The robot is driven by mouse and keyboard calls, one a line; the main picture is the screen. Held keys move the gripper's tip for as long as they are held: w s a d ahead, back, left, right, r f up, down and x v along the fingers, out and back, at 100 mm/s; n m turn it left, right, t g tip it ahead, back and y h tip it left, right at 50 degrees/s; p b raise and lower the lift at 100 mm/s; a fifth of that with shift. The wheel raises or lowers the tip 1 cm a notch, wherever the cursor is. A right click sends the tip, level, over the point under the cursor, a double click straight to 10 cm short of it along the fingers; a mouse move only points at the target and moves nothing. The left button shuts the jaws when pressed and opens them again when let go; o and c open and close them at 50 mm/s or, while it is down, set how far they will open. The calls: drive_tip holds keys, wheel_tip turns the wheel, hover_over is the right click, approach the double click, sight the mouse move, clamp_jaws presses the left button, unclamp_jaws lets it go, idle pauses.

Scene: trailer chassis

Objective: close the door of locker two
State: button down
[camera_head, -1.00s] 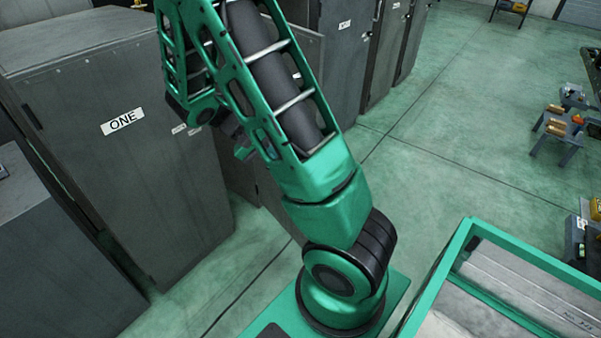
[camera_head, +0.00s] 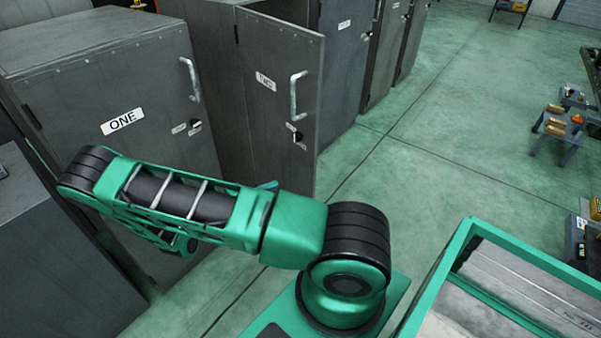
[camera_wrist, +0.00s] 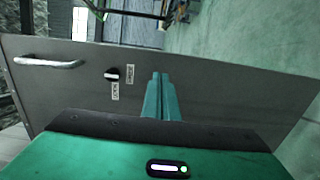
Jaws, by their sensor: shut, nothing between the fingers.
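The grey door of locker two (camera_head: 262,120), labelled "TWO", stands open at an angle from its locker in the head view. It has a metal handle (camera_head: 295,94) and a lock knob (camera_head: 298,136). In the wrist view a grey door panel (camera_wrist: 215,90), apparently the same door, lies across the picture with its handle (camera_wrist: 48,62) and knob (camera_wrist: 112,74). My gripper (camera_wrist: 160,76) is shut and empty, its fingers in front of this panel to the right of the knob. I cannot tell whether they touch it. My arm hides most of the gripper in the head view.
Locker one (camera_head: 90,75) is shut, to the left of the open door. More shut lockers (camera_head: 345,60) stand beyond it. The floor (camera_head: 440,130) to the right is clear up to a small work stand (camera_head: 560,130). A green-framed tray (camera_head: 450,270) is at the lower right.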

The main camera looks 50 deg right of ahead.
sight(309, 168)
drive_tip(key=shift+h, duration=0.3)
drive_tip(key=d, duration=0.4)
drive_tip(key=s+d, duration=0.1)
drive_tip(key=d, duration=0.4)
drive_tip(key=s+d, duration=0.1)
drive_tip(key=d, duration=0.3)
drive_tip(key=shift+s+d+f, duration=0.15)
drive_tip(key=shift+d+f, duration=0.15)
drive_tip(key=shift+d, duration=0.05)
